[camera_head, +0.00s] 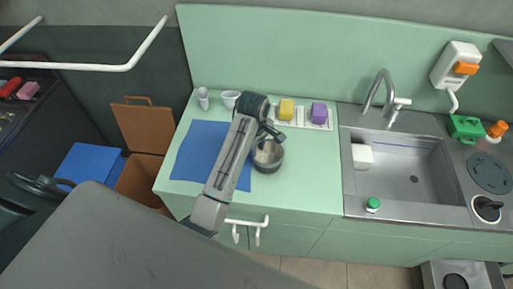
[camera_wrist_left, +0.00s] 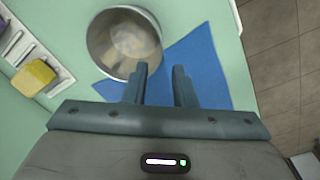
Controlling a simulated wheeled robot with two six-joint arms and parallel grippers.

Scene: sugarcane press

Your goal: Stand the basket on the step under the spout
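I cannot make out a basket, a step or a press spout in either view. A metal pot (camera_head: 267,156) with something pale inside stands on the green counter, at the right edge of a blue mat (camera_head: 200,150). It also shows in the left wrist view (camera_wrist_left: 124,42). My left gripper (camera_head: 272,133) is above the counter by the pot. In the left wrist view its fingers (camera_wrist_left: 160,72) are apart with only the mat seen between them, and one fingertip overlaps the pot's rim in the picture. My right gripper is not in view.
A tray (camera_head: 302,124) holds a yellow block (camera_head: 286,109) and a purple block (camera_head: 319,112). Cups (camera_head: 203,98) stand at the back left. The sink (camera_head: 412,178) with its tap (camera_head: 377,92) is at right. An open brown box (camera_head: 140,178) stands left of the counter.

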